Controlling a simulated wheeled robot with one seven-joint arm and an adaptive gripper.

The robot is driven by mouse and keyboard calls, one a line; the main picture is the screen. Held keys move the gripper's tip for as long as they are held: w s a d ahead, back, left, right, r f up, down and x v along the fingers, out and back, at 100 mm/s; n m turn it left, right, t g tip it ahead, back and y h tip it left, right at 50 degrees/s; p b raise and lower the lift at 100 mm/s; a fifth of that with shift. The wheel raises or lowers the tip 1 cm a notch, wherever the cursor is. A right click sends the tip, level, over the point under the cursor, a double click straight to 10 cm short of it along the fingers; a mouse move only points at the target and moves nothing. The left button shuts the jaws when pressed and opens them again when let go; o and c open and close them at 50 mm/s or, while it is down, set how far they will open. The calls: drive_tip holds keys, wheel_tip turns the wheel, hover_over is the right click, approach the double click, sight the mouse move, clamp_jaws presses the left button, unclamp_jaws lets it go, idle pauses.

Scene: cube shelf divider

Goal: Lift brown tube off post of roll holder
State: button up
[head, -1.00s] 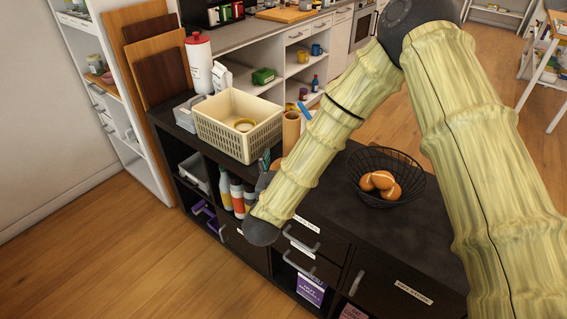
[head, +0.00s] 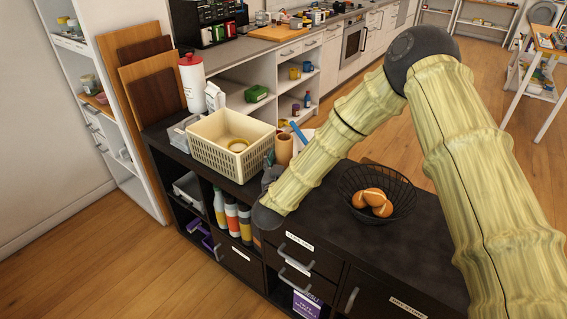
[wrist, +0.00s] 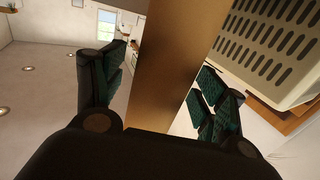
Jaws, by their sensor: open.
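The brown tube (head: 284,151) stands upright on the dark shelf top, just right of the cream basket, in the head view. My forearm hides its lower part there. In the wrist view the tube (wrist: 172,65) runs between the two fingers of my gripper (wrist: 160,85). The gripper is open, with one finger on each side of the tube. A gap shows at the left finger; contact at the right finger cannot be told. The roll holder's post and base cannot be made out.
The cream basket (head: 207,154) stands close left of the tube; its slotted wall (wrist: 268,45) fills the wrist view's upper right. A black wire bowl (head: 404,190) with brown rolls stands to the right. Bottles (head: 232,217) sit in a cubby below. A blue item (head: 299,132) is behind the tube.

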drive_tip(key=shift+c, duration=0.5)
drive_tip(key=c, duration=1.1)
drive_tip(key=shift+r+p, duration=0.4)
drive_tip(key=shift+r, duration=0.3)
wheel_tip(320, 180, up, 17)
drive_tip(key=p, duration=0.9)
drive_tip(key=shift+f, duration=0.2)
idle(1.4)
